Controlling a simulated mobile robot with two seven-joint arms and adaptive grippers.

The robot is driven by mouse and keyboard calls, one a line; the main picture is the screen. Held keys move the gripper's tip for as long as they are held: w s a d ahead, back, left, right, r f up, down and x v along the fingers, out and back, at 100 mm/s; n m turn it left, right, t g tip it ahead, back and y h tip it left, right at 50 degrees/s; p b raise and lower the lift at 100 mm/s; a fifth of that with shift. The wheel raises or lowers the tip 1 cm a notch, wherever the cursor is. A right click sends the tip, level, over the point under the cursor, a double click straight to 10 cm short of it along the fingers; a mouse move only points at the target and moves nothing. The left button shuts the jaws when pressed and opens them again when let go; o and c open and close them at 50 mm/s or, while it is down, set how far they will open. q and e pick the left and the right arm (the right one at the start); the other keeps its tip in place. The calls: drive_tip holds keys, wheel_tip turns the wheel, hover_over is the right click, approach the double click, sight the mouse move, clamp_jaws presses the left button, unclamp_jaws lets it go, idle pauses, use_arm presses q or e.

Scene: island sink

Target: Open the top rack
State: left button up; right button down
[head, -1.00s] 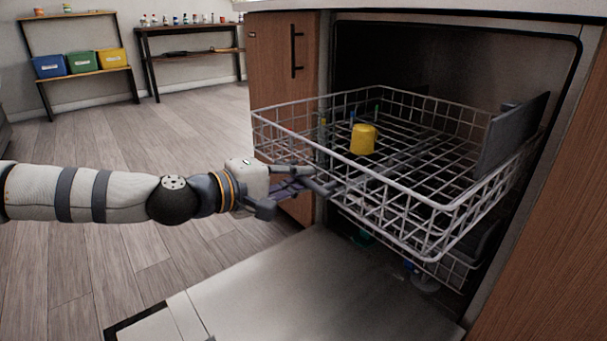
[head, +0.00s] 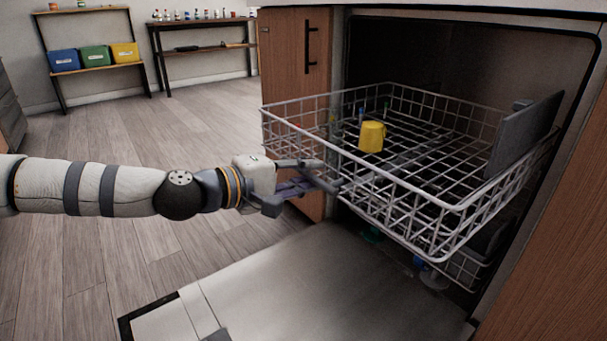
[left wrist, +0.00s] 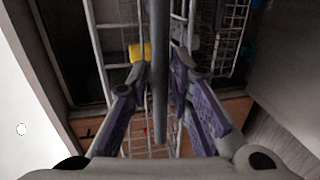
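The top rack (head: 395,180) is a white wire basket standing well out of the dishwasher, above the lowered door (head: 320,290). A yellow cup (head: 371,137) and a dark grey flat board (head: 523,135) are in it. My left gripper (head: 330,176) is at the rack's front side, left of its middle. In the left wrist view, the two purple-padded fingers (left wrist: 159,68) are parted, with a grey bar running between them. Gaps show between bar and fingers; whether either finger touches the rack is unclear. My right gripper is not in view.
A lower rack (head: 465,268) is partly hidden beneath the top rack. A wooden cabinet front with a black handle (head: 311,43) stands left of the dishwasher. Open floor (head: 120,265) lies to the left, with shelves (head: 95,67) far behind.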

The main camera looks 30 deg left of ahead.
use_arm(q)
drive_tip(key=v, duration=1.2)
drive_tip(key=shift+r, duration=0.2)
